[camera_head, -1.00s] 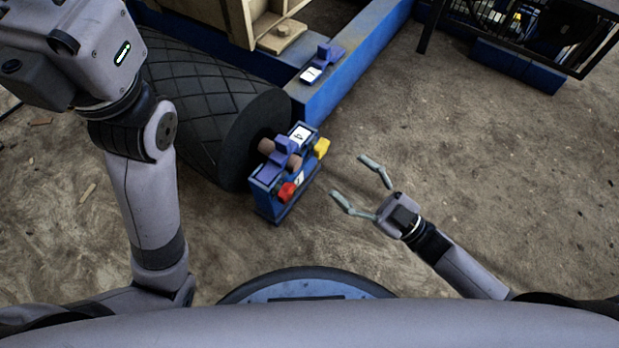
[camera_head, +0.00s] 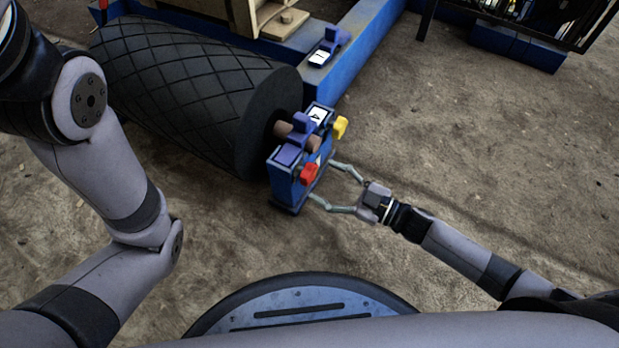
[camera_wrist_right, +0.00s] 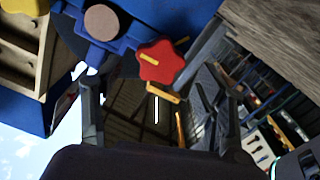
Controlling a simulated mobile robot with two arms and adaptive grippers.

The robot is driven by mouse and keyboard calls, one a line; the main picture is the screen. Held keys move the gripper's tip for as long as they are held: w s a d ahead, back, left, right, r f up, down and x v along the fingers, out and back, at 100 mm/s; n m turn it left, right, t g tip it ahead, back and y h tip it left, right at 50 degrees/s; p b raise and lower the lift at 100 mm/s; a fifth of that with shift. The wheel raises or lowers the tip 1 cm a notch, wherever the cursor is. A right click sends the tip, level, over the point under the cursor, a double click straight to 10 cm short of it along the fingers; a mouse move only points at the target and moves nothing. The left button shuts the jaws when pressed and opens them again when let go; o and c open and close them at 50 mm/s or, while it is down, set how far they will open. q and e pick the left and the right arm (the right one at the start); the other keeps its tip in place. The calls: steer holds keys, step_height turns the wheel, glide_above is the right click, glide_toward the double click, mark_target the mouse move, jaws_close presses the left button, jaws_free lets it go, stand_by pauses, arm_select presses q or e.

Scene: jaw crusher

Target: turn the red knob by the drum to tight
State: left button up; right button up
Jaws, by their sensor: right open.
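The red knob (camera_head: 309,173) sits on the near side of a blue bracket (camera_head: 283,185) at the end of the black drum (camera_head: 262,125). In the right wrist view the red knob (camera_wrist_right: 161,64) is star-shaped with a yellow mark, above and between the open fingers, with a yellow pointer just below it. My right gripper (camera_head: 338,186) is open and empty, its fingertips close to the bracket's right side beside the knob; whether a finger touches the bracket cannot be told. My left arm shows at the left, but its gripper is out of view.
A yellow knob (camera_head: 340,127) is on the same bracket, behind the red one. A blue frame beam (camera_head: 352,57) runs behind, carrying a second purple clamp (camera_head: 328,47). Bare dirt ground (camera_head: 480,140) is open at the right.

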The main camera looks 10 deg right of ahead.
mark_target(311, 175)
steer(key=b+x, duration=0.1)
steer(key=x, duration=0.4)
steer(key=shift+b, duration=0.35)
steer(key=shift+c, duration=0.6)
steer(key=c, duration=1)
